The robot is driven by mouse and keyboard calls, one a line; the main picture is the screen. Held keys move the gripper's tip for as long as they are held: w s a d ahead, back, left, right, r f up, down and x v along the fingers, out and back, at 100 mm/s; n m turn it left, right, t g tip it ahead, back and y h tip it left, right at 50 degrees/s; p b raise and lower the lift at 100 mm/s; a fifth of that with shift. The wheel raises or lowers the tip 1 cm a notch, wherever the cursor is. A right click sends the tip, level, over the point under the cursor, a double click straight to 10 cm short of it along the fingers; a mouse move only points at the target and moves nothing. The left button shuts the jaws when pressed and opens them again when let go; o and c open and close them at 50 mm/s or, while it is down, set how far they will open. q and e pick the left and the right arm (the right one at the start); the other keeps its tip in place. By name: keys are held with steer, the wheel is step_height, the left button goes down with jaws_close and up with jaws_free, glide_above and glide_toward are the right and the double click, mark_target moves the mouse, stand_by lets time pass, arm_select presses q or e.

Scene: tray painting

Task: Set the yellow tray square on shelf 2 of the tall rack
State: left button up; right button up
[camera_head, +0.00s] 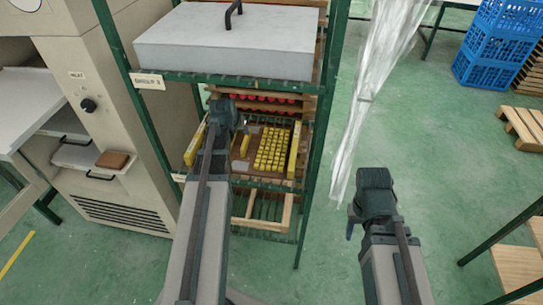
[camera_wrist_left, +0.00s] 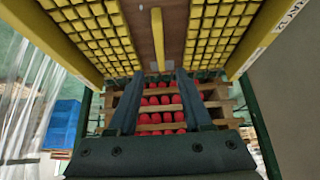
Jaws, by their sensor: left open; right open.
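The yellow tray (camera_head: 293,150) lies inside the tall green rack (camera_head: 318,130), with yellow side rails, a brown base and rows of small yellow blocks. In the left wrist view its brown base (camera_wrist_left: 178,30) and yellow handle (camera_wrist_left: 157,38) show between two block fields. My left gripper (camera_head: 241,122) is over the tray's left part and hides some of it. Its fingers (camera_wrist_left: 153,82) are apart, with the handle near and between the tips; I see no grip on it. My right gripper (camera_head: 358,212) is open and empty, right of the rack.
Wooden trays with red pieces (camera_head: 265,102) sit behind and above the yellow tray. A grey lidded box (camera_head: 220,45) stands on the rack's upper shelf. A beige machine (camera_head: 120,150) is at left; clear plastic sheeting (camera_head: 365,100) hangs at right. Blue crates (camera_head: 490,50) stand far right.

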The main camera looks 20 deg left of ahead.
arm_select(q)
steer(key=s+d+f+m+g+h, duration=0.1)
steer(key=s+d+m+g, duration=0.15)
steer(key=d, duration=0.75)
steer(key=s+d+f+m+g+h, duration=0.1)
steer(key=s+d+f, duration=0.15)
steer(key=d, duration=0.75)
steer(key=s+d+m+g+y, duration=0.1)
steer(key=s+d+m+g, duration=0.2)
steer(key=s+d, duration=1.2)
steer(key=shift+s+d+y, duration=0.3)
steer(key=shift+s+y, duration=0.1)
steer(key=shift+s, duration=0.2)
